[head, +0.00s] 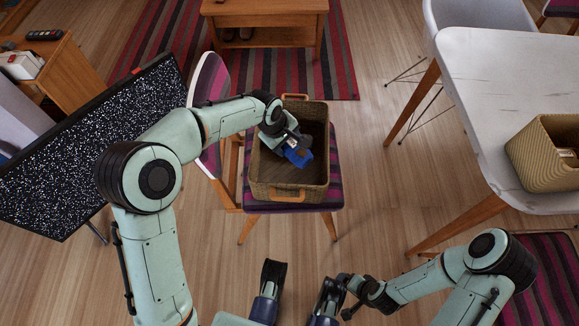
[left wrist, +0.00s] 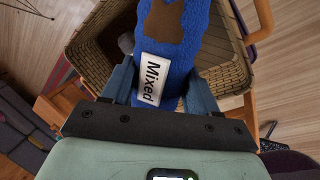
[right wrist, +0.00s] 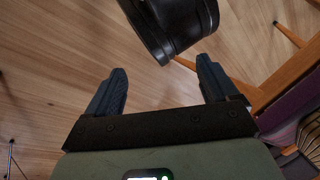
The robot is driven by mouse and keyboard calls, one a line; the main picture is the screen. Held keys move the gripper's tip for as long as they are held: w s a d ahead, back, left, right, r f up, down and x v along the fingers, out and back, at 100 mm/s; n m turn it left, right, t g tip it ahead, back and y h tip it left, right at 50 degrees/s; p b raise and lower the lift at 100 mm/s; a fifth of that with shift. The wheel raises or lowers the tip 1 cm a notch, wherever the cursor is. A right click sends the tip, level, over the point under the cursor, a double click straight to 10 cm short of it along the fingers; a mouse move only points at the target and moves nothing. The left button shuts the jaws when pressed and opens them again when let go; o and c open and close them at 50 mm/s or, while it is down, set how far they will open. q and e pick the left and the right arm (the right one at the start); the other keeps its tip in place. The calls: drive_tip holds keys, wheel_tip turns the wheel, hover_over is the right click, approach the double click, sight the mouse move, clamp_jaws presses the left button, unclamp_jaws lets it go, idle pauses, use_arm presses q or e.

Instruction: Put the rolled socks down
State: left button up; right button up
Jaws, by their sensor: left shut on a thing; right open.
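The rolled socks are a blue bundle (head: 298,156) with a brown patch. In the left wrist view the bundle (left wrist: 185,60) bears a white label reading "Mixed". My left gripper (head: 290,143) is shut on it, with one finger on each side. It holds the bundle over the wicker basket (head: 259,178), which stands on a striped chair seat. I cannot tell whether the bundle touches the basket's bottom. My right gripper (right wrist: 160,90) is open and empty above the wooden floor.
A second wicker basket (head: 543,161) with something in it stands on the white table (head: 478,85) at right. A speckled screen (head: 95,140) stands at left. A low wooden table (head: 265,12) is behind. A small grey thing (left wrist: 127,43) shows in the basket.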

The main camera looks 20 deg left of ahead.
use_arm(q)
wheel_tip(320, 180, down, 13)
drive_tip(key=b, duration=0.2)
drive_tip(key=shift+b, duration=0.35)
wheel_tip(320, 180, down, 5)
drive_tip(key=shift+f+b, duration=0.1)
drive_tip(key=shift+b, duration=0.5)
use_arm(e)
wheel_tip(320, 180, down, 6)
drive_tip(key=w+d, duration=0.2)
drive_tip(key=shift+d+r+m+t+h, duration=0.25)
drive_tip(key=shift+d+m+t+h, duration=0.05)
drive_tip(key=shift+d+h, duration=0.1)
drive_tip(key=shift+f, duration=0.1)
use_arm(q)
drive_tip(key=o, duration=1.1)
use_arm(e)
drive_tip(key=shift+s+f, duration=0.1)
drive_tip(key=shift+s, duration=0.05)
